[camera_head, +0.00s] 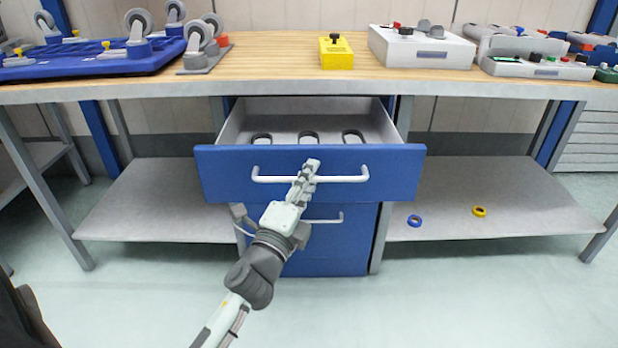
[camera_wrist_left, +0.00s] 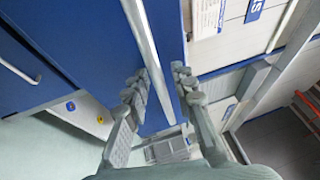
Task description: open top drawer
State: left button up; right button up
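The top drawer (camera_head: 230,172) has a blue front and is pulled well out of the workbench cabinet, with its grey inside showing. Its light grey bar handle (camera_head: 342,178) runs across the front. My left gripper (camera_head: 308,172) is at the middle of this handle. In the left wrist view, the fingers of my left gripper (camera_wrist_left: 160,84) stand on either side of the handle bar (camera_wrist_left: 152,62), apart, with a small gap showing on the right side. The lower blue drawer (camera_head: 335,250) is shut below. My right gripper is not in view.
Several dark-rimmed round items (camera_head: 308,137) lie in the open drawer. The wooden worktop (camera_head: 270,70) above holds a blue caster tray (camera_head: 90,65), a yellow box (camera_head: 336,54) and grey control boxes (camera_head: 422,47). Blue (camera_head: 414,221) and yellow (camera_head: 479,211) rings lie on the lower right shelf. The front floor is clear.

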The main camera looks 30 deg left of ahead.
pick_arm(q)
jog(key=shift+s, duration=0.15)
jog(key=v, duration=0.7)
jog(key=shift+s, duration=0.1)
dwell(0.5)
